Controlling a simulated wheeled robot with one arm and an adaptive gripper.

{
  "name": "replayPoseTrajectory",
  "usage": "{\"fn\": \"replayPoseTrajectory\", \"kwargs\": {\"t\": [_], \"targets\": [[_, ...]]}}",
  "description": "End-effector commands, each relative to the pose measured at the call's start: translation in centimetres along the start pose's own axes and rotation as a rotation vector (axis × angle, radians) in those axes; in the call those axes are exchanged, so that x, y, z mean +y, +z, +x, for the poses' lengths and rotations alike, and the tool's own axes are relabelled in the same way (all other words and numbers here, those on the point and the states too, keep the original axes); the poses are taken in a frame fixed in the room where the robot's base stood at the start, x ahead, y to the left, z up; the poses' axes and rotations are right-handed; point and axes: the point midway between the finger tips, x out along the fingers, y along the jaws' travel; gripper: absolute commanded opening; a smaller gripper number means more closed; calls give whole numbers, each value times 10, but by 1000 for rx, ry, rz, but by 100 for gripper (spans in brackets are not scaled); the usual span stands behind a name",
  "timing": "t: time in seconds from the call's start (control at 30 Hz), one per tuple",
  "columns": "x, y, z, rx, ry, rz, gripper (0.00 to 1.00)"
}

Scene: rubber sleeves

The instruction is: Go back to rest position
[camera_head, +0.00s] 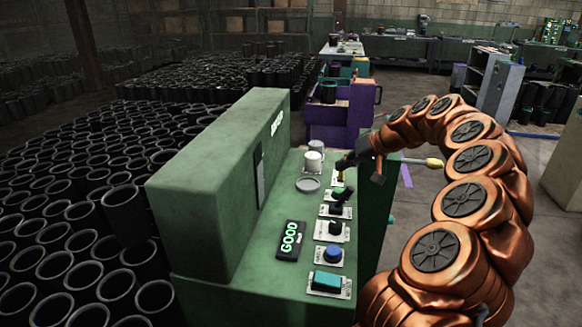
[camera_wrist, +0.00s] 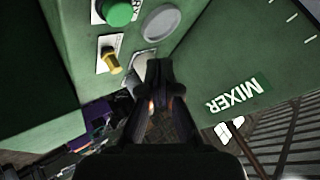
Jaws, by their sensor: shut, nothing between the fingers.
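In the wrist view the gripper (camera_wrist: 160,70) points at the green machine (camera_wrist: 210,65). A yellow knob (camera_wrist: 110,60), a green button (camera_wrist: 118,12) and a grey disc (camera_wrist: 160,22) lie around the fingertips. I cannot tell whether the fingers touch the panel.
The panel carries a GOOD display (camera_head: 291,240), a blue button (camera_head: 332,254) and a teal square button (camera_head: 327,281). Many black sleeves (camera_head: 75,240) stand on the left. Open floor (camera_head: 545,235) lies to the right.

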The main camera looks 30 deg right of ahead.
Motion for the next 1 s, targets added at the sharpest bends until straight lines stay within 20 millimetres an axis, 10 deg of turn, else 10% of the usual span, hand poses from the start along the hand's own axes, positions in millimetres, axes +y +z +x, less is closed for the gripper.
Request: {"fn": "replayPoseTrajectory", "kwargs": {"t": [0.27, 0.47, 0.7, 1.0], "targets": [[-18, 2, 1, -17, -11, -19, 0], [-94, 26, 5, -108, -50, -102, 0], [-186, 87, 2, -258, -61, -212, 0], [-248, 185, -12, -442, 7, -309, 0]]}}
